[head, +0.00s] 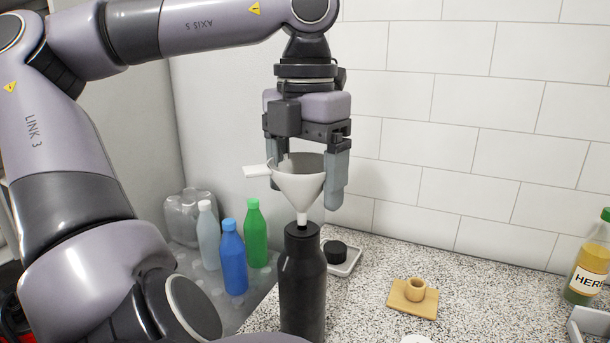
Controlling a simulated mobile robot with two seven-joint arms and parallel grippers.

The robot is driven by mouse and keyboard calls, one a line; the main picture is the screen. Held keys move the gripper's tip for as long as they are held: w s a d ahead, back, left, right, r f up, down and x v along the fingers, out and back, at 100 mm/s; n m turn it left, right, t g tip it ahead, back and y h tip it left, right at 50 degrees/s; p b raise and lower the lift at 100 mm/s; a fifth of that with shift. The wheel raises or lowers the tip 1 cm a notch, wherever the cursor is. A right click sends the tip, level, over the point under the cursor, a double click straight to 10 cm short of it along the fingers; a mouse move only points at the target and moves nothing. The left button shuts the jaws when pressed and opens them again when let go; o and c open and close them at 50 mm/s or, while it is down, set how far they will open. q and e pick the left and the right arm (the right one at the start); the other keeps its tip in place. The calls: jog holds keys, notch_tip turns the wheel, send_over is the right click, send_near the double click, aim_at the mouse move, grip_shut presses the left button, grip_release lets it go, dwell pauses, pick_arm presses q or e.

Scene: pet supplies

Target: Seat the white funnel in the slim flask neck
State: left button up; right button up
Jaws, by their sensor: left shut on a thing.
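The white funnel (298,188) hangs upright with its wide mouth up and a flat tab handle pointing left. My left gripper (305,184) points down and is shut on the funnel at its rim, one finger on each side. The slim flask (303,285) is black and stands upright below the funnel. The funnel's spout tip is in line with the flask neck, at or just above its top. I cannot tell whether the tip is inside the opening. The flask's base is below the frame. My right gripper is out of view.
A black cap (335,252) lies on a pale tray (347,265) right behind the flask. A wooden block with a ring (413,293) is to the right. Blue (233,258), green (255,234) and clear (208,237) bottles stand left.

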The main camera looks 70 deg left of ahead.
aim_at(306, 154)
pick_arm(q)
jog(key=shift+f+b, duration=1.65)
jog(key=shift+f, duration=0.35)
jog(key=o, duration=0.9)
notch_tip(306, 154, up, 6)
jog(key=shift+r+p, duration=0.15)
jog(key=shift+p, duration=0.4)
jog(key=shift+r, duration=0.45)
